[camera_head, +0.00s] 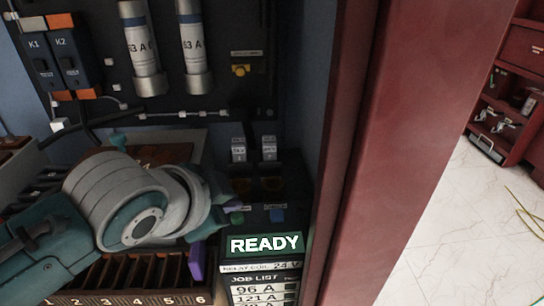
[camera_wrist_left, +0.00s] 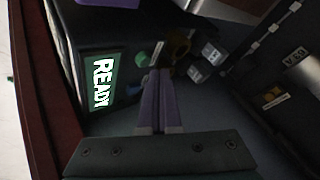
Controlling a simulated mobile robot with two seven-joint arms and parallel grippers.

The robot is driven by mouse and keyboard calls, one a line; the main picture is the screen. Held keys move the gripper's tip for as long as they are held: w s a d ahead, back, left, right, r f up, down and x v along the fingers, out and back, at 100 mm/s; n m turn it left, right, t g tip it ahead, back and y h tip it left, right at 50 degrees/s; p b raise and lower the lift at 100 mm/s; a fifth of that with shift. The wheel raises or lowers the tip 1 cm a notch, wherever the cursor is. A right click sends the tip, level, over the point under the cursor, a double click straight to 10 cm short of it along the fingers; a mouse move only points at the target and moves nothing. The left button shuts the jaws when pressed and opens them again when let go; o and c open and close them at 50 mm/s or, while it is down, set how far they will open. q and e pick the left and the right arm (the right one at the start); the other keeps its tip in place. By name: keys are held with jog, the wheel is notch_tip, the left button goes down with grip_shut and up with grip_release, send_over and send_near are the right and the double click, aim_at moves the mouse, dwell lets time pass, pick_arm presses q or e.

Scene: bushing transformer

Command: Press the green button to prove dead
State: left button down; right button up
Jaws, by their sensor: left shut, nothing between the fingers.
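The green button (camera_head: 237,218) is on the dark unit, just above the left end of the lit READY display (camera_head: 265,245). It also shows in the left wrist view (camera_wrist_left: 142,58), left of the fingertips. My left gripper (camera_head: 234,207) reaches in from the left with its purple fingers shut and empty. In the left wrist view the fingers (camera_wrist_left: 160,72) end close to the button; whether they touch it I cannot tell. A blue button (camera_head: 277,215) is to the right of the green one. My right gripper is not in view.
Two amber-looking sockets and two small grey labelled blocks (camera_head: 269,148) are above the buttons. A numbered slotted rack (camera_head: 130,280) is under my left arm. Fuses (camera_head: 193,40) hang above. The red cabinet post (camera_head: 365,150) stands close on the right.

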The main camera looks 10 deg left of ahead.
pick_arm(q)
jog(key=shift+f, duration=0.1)
jog(key=shift+f, duration=0.35)
jog(key=shift+f+b, duration=0.4)
jog(key=shift+f, duration=0.05)
dwell(0.6)
jog(key=shift+r, duration=0.1)
dwell(0.3)
jog(key=shift+r+p, duration=0.75)
jog(key=shift+p, duration=0.3)
jog(key=shift+r, duration=0.15)
notch_tip(320, 180, up, 5)
jog(key=p, duration=0.5)
